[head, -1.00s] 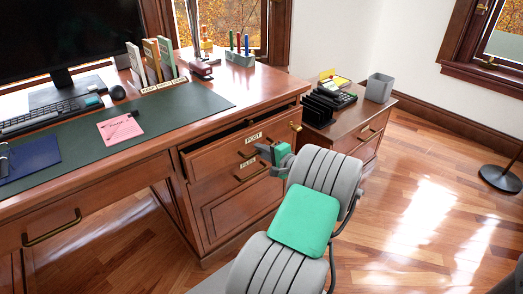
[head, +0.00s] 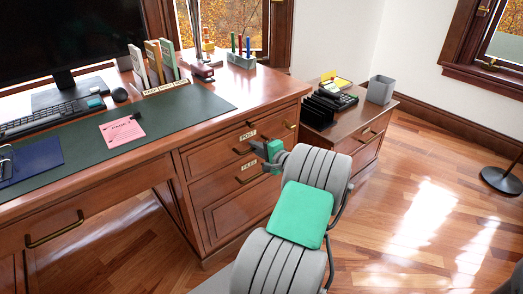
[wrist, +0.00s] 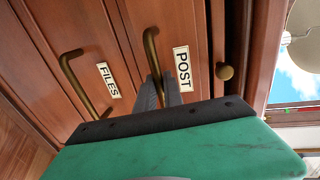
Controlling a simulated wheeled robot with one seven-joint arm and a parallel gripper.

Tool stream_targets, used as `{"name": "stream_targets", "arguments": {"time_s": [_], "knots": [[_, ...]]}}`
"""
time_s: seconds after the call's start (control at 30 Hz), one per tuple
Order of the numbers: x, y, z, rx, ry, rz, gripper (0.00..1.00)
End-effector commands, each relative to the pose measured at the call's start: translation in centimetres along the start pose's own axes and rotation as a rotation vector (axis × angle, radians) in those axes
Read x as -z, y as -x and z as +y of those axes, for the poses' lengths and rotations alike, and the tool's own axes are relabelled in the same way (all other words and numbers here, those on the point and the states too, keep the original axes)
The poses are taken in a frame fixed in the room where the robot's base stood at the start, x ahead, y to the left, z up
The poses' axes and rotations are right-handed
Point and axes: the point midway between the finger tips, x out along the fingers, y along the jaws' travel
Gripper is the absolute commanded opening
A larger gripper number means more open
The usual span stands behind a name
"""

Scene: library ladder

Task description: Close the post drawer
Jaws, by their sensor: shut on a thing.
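The post drawer (head: 215,150) is the top drawer in the desk's right pedestal, with a brass pull and a "POST" label. In the head view its front looks flush, or nearly flush, with the desk, and no open gap shows above it. In the wrist view the post drawer's brass handle (wrist: 151,50) runs down between my fingers. My gripper (head: 257,148) is shut on that handle, and its grey fingertips also show in the wrist view (wrist: 164,88). The fingers hide the handle's lower end.
The files drawer (head: 232,185) is below, shut, with its own brass handle (wrist: 82,82). A brass knob (wrist: 224,71) is beside the POST label. A low side cabinet (head: 350,128) with a phone stands right of the desk.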

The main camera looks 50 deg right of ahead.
Motion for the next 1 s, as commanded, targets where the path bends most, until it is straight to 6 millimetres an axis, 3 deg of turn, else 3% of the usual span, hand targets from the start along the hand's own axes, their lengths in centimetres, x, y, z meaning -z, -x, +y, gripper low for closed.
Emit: {"name": "stream_targets", "arguments": {"time_s": [0.27, 0.3, 0.57, 0.83, 1.0], "knots": [[0.0, -0.7, -0.6, 0.007, 0.006, 0.001, 0.00], [0.0, -0.7, -0.6, 0.008, 0.006, 0.001, 0.13], [0.1, -0.5, -0.4, 0.005, 0.003, 0.002, 0.33], [0.1, -0.1, -0.3, 0.002, 0.001, 0.003, 0.33], [0.2, 2.7, -0.7, 0.003, 0.000, 0.006, 0.33]]}}
